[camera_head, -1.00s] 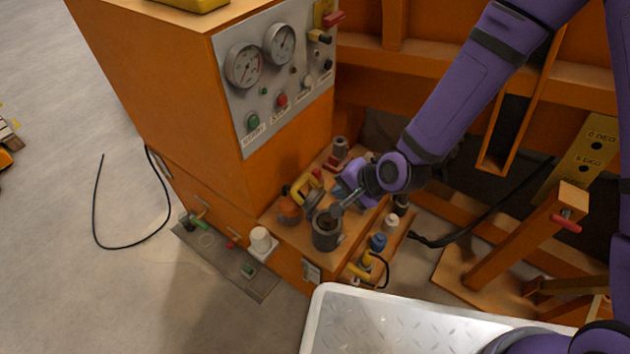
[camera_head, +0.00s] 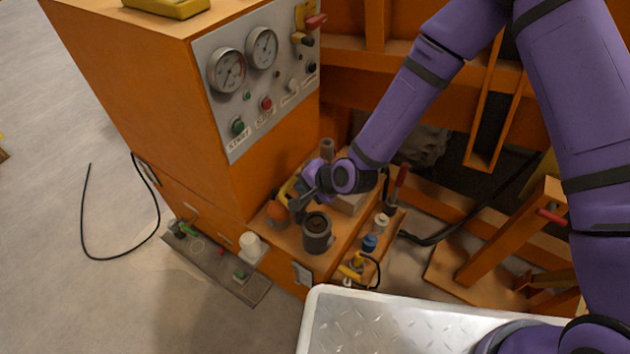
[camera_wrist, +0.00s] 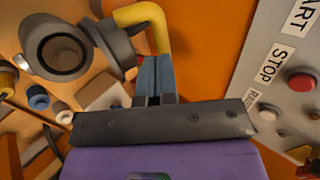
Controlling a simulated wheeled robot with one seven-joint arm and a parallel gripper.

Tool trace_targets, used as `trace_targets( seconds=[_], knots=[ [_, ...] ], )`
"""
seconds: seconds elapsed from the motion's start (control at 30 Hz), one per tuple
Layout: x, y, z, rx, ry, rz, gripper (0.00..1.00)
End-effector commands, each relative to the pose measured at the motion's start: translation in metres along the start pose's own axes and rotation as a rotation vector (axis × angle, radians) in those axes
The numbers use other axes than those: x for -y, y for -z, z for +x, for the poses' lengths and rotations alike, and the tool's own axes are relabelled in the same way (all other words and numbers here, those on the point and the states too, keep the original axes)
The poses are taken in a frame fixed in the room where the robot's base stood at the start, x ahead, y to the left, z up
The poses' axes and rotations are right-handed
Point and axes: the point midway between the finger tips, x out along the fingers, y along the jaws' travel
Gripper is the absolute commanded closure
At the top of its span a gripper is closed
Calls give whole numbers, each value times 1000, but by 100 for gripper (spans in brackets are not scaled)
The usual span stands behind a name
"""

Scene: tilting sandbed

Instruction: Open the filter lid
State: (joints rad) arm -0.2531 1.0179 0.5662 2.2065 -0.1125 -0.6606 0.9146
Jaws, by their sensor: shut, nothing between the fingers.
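The filter housing (camera_head: 317,237) is a dark grey upright cup on the orange ledge. Its top is open, and a brownish inside shows. In the wrist view the open housing (camera_wrist: 62,52) is at the upper left. A dark grey round piece that looks like its lid (camera_wrist: 115,45) stands tilted up beside the rim, away from the opening. My gripper (camera_head: 306,194) is just behind and left of the housing. In the wrist view my gripper (camera_wrist: 154,75) has its fingers together, close by the lid; I cannot tell whether they touch it.
A yellow bent pipe (camera_wrist: 148,22) rises right behind the lid. The control panel (camera_head: 265,75) with gauges and buttons stands behind. Blue-capped (camera_head: 369,243) and white-capped fittings are right of the housing. A metal tread plate (camera_head: 400,325) is in front.

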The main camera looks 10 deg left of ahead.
Motion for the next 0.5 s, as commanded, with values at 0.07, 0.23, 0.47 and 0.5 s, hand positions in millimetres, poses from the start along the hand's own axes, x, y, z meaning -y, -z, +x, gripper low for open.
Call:
trace_targets(
  seconds=[0.07,0.23,0.47,0.5],
  knots=[
    [0,-1,12,2,0,-1,100],
    [0,0,26,1,0,-2,100],
    [0,0,30,0,0,-1,100],
    [0,0,30,0,0,-1,100]
  ],
)
